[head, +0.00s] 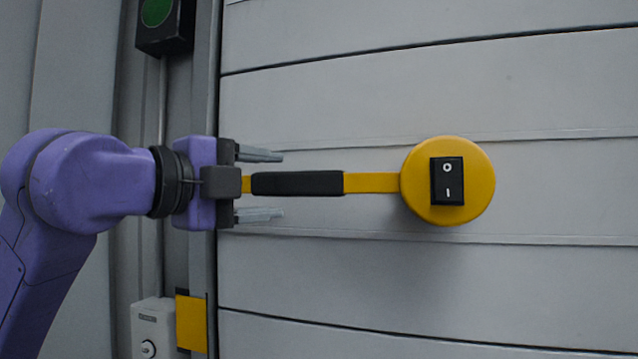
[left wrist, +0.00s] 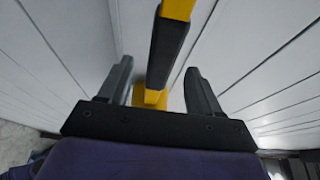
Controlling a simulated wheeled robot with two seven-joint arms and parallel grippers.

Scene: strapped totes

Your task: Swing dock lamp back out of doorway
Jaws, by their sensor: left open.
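The dock lamp has a round yellow head (head: 478,180) with a black rocker switch, in front of the grey panelled door in the head view. Its yellow arm (head: 372,183) runs level to the left from the head and carries a black grip sleeve (head: 298,183). My left gripper (head: 283,185) is open, one finger above and one below the sleeve's left part. In the left wrist view the sleeve (left wrist: 168,50) runs between the open fingers (left wrist: 158,75), with no contact visible. The lamp's mount is hidden behind my gripper. My right gripper is out of view.
The grey panelled door (head: 560,90) fills the background behind the lamp. A dark box with a green light (head: 157,11) is at the upper left. A white box (head: 152,325) and a yellow plate (head: 191,322) are on the frame below my gripper.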

